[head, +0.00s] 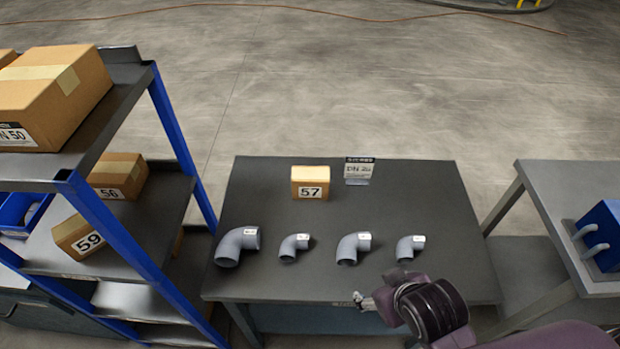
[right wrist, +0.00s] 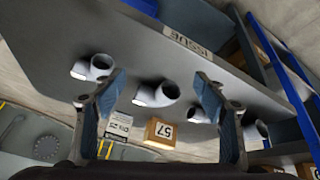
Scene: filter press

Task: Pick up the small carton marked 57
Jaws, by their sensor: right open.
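The small carton marked 57 (head: 310,182) stands upright near the back of the dark table (head: 405,190), its label facing me. It also shows in the right wrist view (right wrist: 160,133), beyond and between my spread fingers. My right gripper (head: 362,300) is at the table's front edge, well short of the carton and to its right. In the right wrist view its two fingers (right wrist: 158,80) are apart with nothing held between them. My left gripper is in neither view.
Several grey pipe elbows (head: 354,247) lie in a row between the front edge and the carton. A small label stand (head: 359,171) is right of the carton. A blue-framed shelf (head: 170,120) with cartons, including 56 (head: 118,175) and 59 (head: 78,238), stands left. Another table (head: 575,185) is right.

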